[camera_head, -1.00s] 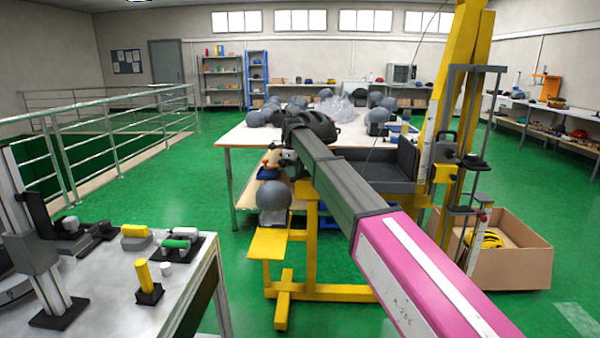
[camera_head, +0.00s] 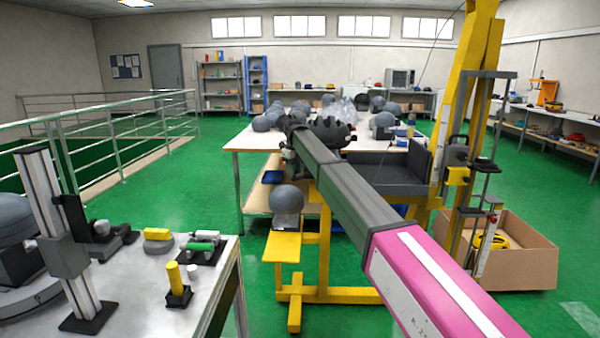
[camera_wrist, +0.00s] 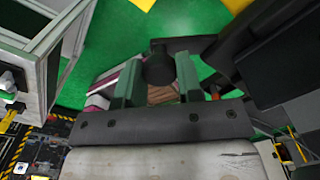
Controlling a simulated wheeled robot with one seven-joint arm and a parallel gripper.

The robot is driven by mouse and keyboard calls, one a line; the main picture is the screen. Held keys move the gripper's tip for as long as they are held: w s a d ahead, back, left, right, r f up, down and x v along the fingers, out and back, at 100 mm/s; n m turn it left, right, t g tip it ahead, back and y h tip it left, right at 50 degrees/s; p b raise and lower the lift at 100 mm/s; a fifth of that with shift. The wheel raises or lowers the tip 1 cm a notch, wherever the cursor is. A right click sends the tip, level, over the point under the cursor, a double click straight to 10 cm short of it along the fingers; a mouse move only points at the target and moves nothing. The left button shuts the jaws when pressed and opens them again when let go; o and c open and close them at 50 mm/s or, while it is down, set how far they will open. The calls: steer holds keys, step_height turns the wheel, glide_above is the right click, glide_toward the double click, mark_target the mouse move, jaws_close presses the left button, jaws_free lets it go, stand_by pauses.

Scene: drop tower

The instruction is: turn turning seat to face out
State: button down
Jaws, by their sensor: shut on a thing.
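The turning seat (camera_head: 385,172) is a dark grey seat with a raised back, low beside the yellow tower in the head view. Its dark panels also show at the right of the wrist view (camera_wrist: 275,65). In the wrist view my gripper (camera_wrist: 158,82) has its two grey-green fingers on either side of a dark round knob (camera_wrist: 158,66) and is shut on it. A dark bar runs from the knob's top toward the seat. In the head view my arm hides most of the gripper and the knob.
A white table (camera_head: 245,140) with several grey balls stands behind. A workbench (camera_head: 225,262) is at the left, a cardboard box (camera_head: 525,262) at the right.

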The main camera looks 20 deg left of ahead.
steer(key=shift+w+a+m, duration=0.15)
steer(key=shift+a+m, duration=0.15)
steer(key=shift+a, duration=0.2)
steer(key=shift+w+a, duration=0.1)
steer(key=c, duration=0.8)
jaws_free()
steer(key=shift+r, duration=0.1)
step_height(320, 180, up, 11)
steer(key=shift+f, duration=0.2)
